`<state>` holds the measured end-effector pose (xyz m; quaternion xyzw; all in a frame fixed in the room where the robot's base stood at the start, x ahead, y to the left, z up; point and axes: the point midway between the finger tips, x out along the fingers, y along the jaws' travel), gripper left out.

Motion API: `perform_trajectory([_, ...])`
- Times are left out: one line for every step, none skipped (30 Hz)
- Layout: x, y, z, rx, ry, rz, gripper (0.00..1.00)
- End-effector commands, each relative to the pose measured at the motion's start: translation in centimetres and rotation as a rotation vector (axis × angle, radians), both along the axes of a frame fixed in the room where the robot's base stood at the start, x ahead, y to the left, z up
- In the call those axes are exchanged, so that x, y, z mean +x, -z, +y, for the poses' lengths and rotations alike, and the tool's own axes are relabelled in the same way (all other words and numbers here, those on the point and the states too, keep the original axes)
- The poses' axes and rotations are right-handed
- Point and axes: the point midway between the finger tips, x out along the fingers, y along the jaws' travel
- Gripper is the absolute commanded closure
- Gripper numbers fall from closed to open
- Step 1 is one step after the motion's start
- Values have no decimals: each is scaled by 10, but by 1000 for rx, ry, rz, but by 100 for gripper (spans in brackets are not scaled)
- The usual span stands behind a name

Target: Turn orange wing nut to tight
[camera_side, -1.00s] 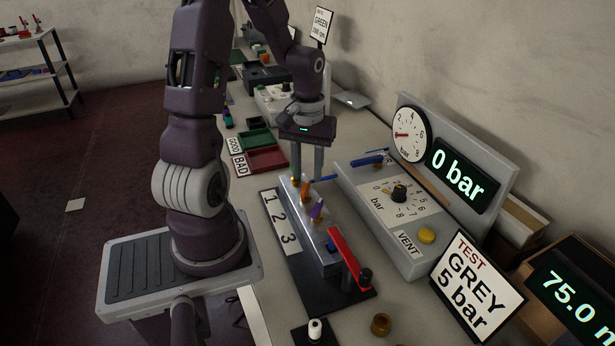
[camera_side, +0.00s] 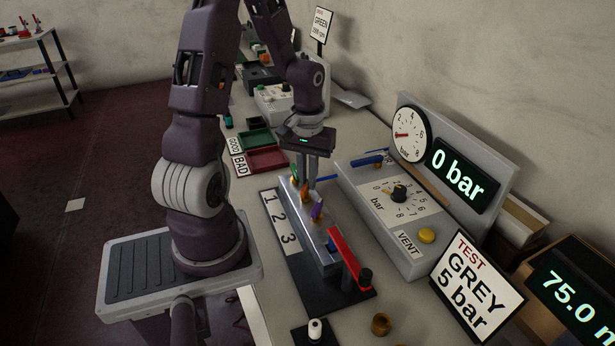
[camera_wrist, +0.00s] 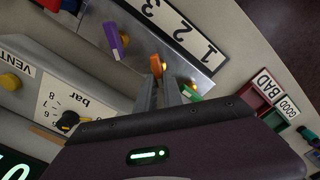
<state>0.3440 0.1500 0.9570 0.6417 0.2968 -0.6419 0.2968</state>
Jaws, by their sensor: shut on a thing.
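The orange wing nut (camera_side: 305,192) is on the grey metal block (camera_side: 326,256), near the block's far end. It also shows in the wrist view (camera_wrist: 157,66) at my fingertips. My gripper (camera_side: 307,183) points down with its fingers close together, shut on the orange wing nut, which they partly hide. In the wrist view my gripper (camera_wrist: 160,80) reaches up to the nut. A purple wing nut (camera_side: 317,210) sits nearer the camera on the same block, apart from my fingers. A green wing nut (camera_wrist: 190,93) sits on the other side, close to a finger.
A red lever (camera_side: 343,257) stands at the block's near end. A pressure box with a black knob (camera_side: 398,193) and a yellow vent button (camera_side: 427,236) is to the right. The gauge display (camera_side: 461,174) reads 0 bar. Red (camera_side: 268,160) and green trays lie behind.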

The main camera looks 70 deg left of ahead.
Motion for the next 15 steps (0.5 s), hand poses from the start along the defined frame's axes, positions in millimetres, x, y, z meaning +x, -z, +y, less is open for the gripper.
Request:
perform_trajectory([0,0,0,0,15,0,100])
perform_trajectory([1,0,0,0,27,0,100])
perform_trajectory([1,0,-1,0,45,0,100])
perform_trajectory([1,0,-1,0,62,0,100])
perform_trajectory([1,0,-1,0,80,0,100])
perform_trajectory([1,0,-1,0,107,0,100])
perform_trajectory([2,0,-1,0,131,0,100])
perform_trajectory([2,0,-1,0,154,0,100])
perform_trajectory([2,0,-2,0,188,0,100])
perform_trajectory([2,0,-2,0,216,0,100])
perform_trajectory([2,0,-2,0,244,0,100])
perform_trajectory([3,0,-3,1,282,-1,100])
perform_trajectory([3,0,-3,1,310,-1,100])
perform_trajectory([3,0,-3,1,338,-1,100])
perform_trajectory([4,0,-4,0,376,-1,100])
